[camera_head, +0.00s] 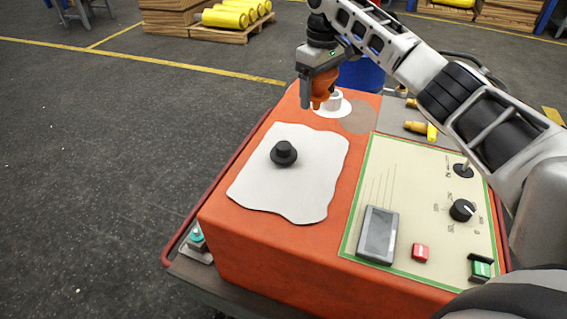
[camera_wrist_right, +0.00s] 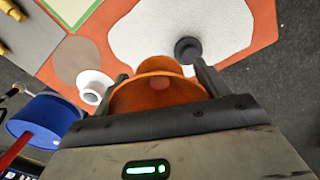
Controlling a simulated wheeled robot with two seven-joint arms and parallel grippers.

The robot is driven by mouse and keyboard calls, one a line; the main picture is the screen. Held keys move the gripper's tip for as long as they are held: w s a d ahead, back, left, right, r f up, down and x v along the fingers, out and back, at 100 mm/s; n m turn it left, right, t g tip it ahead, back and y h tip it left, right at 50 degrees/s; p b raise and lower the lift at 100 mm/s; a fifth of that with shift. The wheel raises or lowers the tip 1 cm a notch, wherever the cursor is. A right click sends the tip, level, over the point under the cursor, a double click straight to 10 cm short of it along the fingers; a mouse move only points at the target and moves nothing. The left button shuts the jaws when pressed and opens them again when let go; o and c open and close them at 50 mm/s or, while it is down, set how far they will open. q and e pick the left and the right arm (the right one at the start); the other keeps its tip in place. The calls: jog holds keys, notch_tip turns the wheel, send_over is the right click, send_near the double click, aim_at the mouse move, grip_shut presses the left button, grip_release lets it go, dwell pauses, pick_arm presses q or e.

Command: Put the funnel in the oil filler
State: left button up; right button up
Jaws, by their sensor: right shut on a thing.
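My right gripper (camera_head: 318,88) is shut on the orange funnel (camera_head: 323,84), holding it up near the far end of the orange bench top. The funnel's wide mouth (camera_wrist_right: 158,92) fills the space between the fingers in the right wrist view, and its spout points down in the head view. The white oil filler neck (camera_head: 336,100) stands just right of the funnel in the head view. In the right wrist view the filler (camera_wrist_right: 94,86) shows left of the funnel, apart from it. My left gripper is not in view.
A black cap (camera_head: 284,153) lies on a white cloth (camera_head: 310,195). A control panel (camera_head: 420,200) with a dial, buttons and display is at right. Brass fittings (camera_head: 415,127) lie on a grey mat. A blue drum (camera_head: 362,75) stands behind the bench.

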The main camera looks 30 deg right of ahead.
jog(key=shift+w+f+b, duration=0.25)
jog(key=shift+f+b, duration=0.4)
jog(key=shift+f, duration=0.55)
jog(key=s+a+f, duration=0.2)
jog(key=a+f, duration=0.1)
jog(key=a, duration=0.1)
jog(key=s+a+f, duration=0.2)
jog(key=a+f, duration=0.1)
jog(key=a, duration=0.1)
jog(key=s+a+f+p, duration=0.1)
jog(key=s+a+f, duration=0.1)
jog(key=a+f, duration=0.2)
jog(key=shift+s+a+f, duration=0.1)
jog(key=shift+s+a, duration=0.2)
jog(key=shift+s, duration=0.05)
jog(key=shift+w+d+f, duration=0.1)
jog(key=shift+d+f, duration=0.05)
jog(key=shift+f, duration=1.2)
jog(key=o, duration=1)
jog(key=shift+f, duration=0.1)
